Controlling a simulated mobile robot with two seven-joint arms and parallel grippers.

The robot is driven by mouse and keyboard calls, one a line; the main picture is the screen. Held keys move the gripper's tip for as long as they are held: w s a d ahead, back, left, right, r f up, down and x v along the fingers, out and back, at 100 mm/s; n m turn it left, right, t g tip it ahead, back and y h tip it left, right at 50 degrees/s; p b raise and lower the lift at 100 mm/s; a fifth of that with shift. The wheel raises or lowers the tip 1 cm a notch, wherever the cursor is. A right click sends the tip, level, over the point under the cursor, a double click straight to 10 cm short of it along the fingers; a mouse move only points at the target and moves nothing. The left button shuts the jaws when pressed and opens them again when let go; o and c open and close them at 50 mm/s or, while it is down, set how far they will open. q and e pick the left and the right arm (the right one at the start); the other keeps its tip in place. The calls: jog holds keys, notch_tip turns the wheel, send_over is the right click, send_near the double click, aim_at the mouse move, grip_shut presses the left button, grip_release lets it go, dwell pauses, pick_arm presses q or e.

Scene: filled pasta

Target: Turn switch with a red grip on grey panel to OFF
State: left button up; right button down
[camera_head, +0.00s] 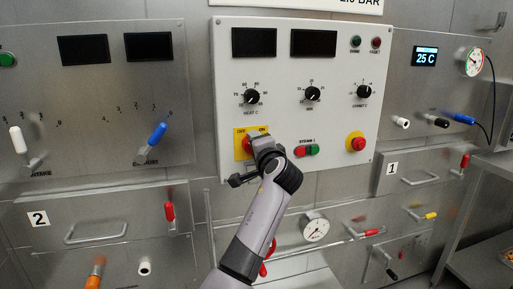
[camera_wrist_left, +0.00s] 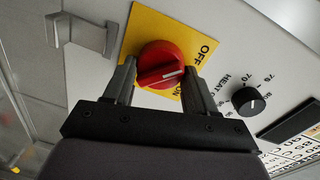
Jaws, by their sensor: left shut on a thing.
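The red-grip switch (camera_head: 247,144) sits on a yellow plate (camera_head: 238,134) at the lower left of the light grey panel (camera_head: 285,80). The plate reads OFF on the left and ON on the right. In the wrist view the red grip (camera_wrist_left: 160,62) is between the fingers of my left gripper (camera_wrist_left: 160,84), which is shut on it. Its white mark points toward the lettered edge, roughly between OFF and ON. ON is partly hidden by a finger. In the head view my left gripper (camera_head: 256,145) covers part of the switch. My right gripper is not in view.
Black HEAT dial (camera_head: 252,97) and two more dials sit above. Green and red buttons (camera_head: 306,150) and another red knob (camera_head: 356,142) on yellow are to the right. A blue lever (camera_head: 157,133) is on the left panel. A pressure gauge (camera_head: 316,229) is below.

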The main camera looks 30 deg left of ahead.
pick_arm(q)
jog(key=o, duration=1)
jog(key=shift+o, duration=0.2)
jog(key=v, duration=0.7)
jog(key=shift+b, duration=0.3)
jog(key=shift+d, duration=0.1)
jog(key=s+d+f+m+t+h+p, duration=0.1)
jog(key=s+d+f+h, duration=0.15)
jog(key=f, duration=0.55)
jog(key=s+d+f+h+p, duration=0.1)
jog(key=s+f+h, duration=0.15)
jog(key=f, duration=0.45)
jog(key=s+d+f+m+t+h+p, duration=0.1)
jog(key=s+d+f+h, duration=0.15)
jog(key=f, duration=0.55)
jog(key=s+d+f+n+g+h+p, duration=0.1)
jog(key=s+d+f+h, duration=0.1)
jog(key=s, duration=0.5)
jog(key=s+d+f+n+h+p, duration=0.1)
jog(key=s+d+f+n+h, duration=0.1)
jog(key=s+f, duration=0.3)
jog(key=s+d+f+n+g+h+p, duration=0.1)
jog(key=s+d+f+n+h, duration=0.1)
jog(key=s, duration=0.8)
notch_tip(320, 180, down, 3)
jog(key=shift+s+d+r+g+h, duration=0.2)
jog(key=shift+d+r+g+h, duration=0.1)
jog(key=shift+d+h, duration=0.55)
